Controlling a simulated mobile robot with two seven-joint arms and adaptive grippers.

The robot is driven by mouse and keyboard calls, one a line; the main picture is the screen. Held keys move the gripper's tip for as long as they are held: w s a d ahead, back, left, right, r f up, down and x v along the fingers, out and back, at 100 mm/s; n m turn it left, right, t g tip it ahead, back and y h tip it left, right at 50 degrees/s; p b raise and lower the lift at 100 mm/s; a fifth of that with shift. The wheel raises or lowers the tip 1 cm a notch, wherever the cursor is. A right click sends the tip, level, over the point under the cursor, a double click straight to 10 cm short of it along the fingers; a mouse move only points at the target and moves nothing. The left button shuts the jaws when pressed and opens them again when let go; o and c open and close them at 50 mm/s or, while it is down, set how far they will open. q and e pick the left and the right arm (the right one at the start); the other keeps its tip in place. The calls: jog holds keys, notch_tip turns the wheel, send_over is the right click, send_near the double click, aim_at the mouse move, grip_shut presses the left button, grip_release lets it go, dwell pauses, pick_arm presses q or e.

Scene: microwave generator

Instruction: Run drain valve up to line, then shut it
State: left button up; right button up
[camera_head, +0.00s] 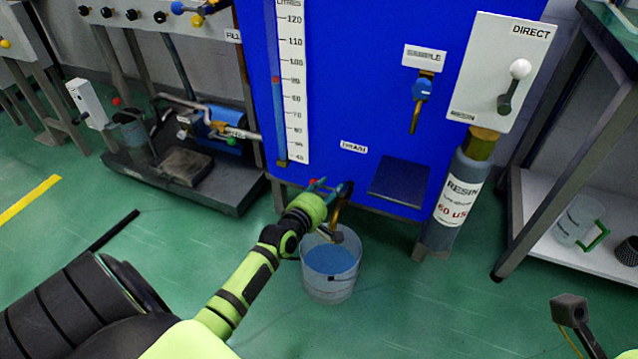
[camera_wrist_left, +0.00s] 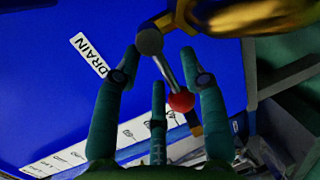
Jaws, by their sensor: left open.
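The drain valve (camera_head: 343,192) sticks out low on the blue tank (camera_head: 345,60), by the DRAIN label (camera_head: 354,147). My left gripper (camera_head: 322,192) is at this valve and hides part of it. In the left wrist view its fingers (camera_wrist_left: 160,62) are spread, with the valve lever (camera_wrist_left: 165,72) and its red ball (camera_wrist_left: 181,102) between them. I cannot tell whether a finger touches the lever. A clear bucket (camera_head: 331,288) stands under the outlet, with blue-looking water (camera_head: 330,260) inside and a dark line mark (camera_head: 345,277) on its wall.
The tank's level scale (camera_head: 291,90) has a red pointer near 90. A second valve (camera_head: 420,92) sits higher up. A grey resin cylinder (camera_head: 452,200) stands right of the bucket. A shelf with a jug (camera_head: 580,220) is at right. The green floor in front is mostly clear.

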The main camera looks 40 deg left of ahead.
pick_arm(q)
jog(key=v, duration=1.1)
jog(key=shift+s, duration=0.2)
jog(key=shift+r, duration=0.1)
